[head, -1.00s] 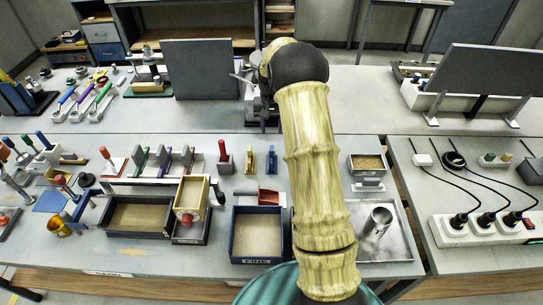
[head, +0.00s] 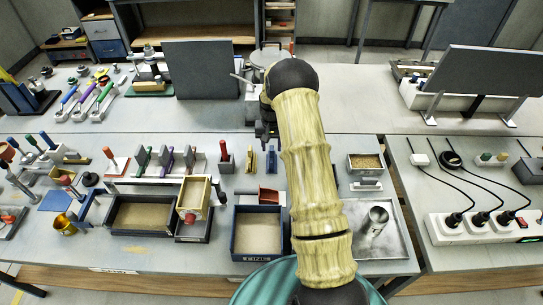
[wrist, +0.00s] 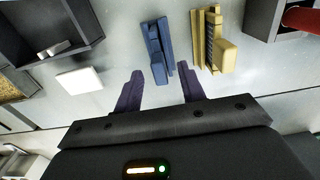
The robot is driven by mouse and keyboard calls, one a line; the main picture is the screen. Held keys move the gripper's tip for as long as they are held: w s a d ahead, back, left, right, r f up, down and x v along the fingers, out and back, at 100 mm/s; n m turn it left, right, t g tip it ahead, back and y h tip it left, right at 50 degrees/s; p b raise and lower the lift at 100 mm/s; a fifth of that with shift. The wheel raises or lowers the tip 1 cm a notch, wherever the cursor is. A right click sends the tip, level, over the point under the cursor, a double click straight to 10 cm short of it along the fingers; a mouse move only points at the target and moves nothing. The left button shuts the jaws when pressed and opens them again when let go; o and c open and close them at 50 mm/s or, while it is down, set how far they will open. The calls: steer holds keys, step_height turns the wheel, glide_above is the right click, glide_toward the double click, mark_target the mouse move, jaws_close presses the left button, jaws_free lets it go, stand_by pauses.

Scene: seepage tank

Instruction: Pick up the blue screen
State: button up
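The blue screen (wrist: 157,50) is a narrow upright-looking blue piece with a raised block, near the middle of the wrist view. In the head view it is a small blue piece (head: 272,160) on the near bench, left of my arm. My gripper (wrist: 160,88) is open, with dark purple fingers spread and nothing between them. In the wrist view the blue screen lies just beyond the fingertips, roughly in line with the gap. My gripper's tips are hard to make out in the head view.
A similar yellow piece (wrist: 212,40) stands close beside the blue one. A red-handled block (head: 226,157), a red scoop (head: 268,195) and a dark sand box (head: 257,255) are nearby. A dark open box (wrist: 85,20) fills the wrist view's upper left.

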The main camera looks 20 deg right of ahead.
mark_target(272, 156)
steer(key=shift+f+p, duration=0.75)
steer(key=shift+f, duration=1.25)
jaws_close()
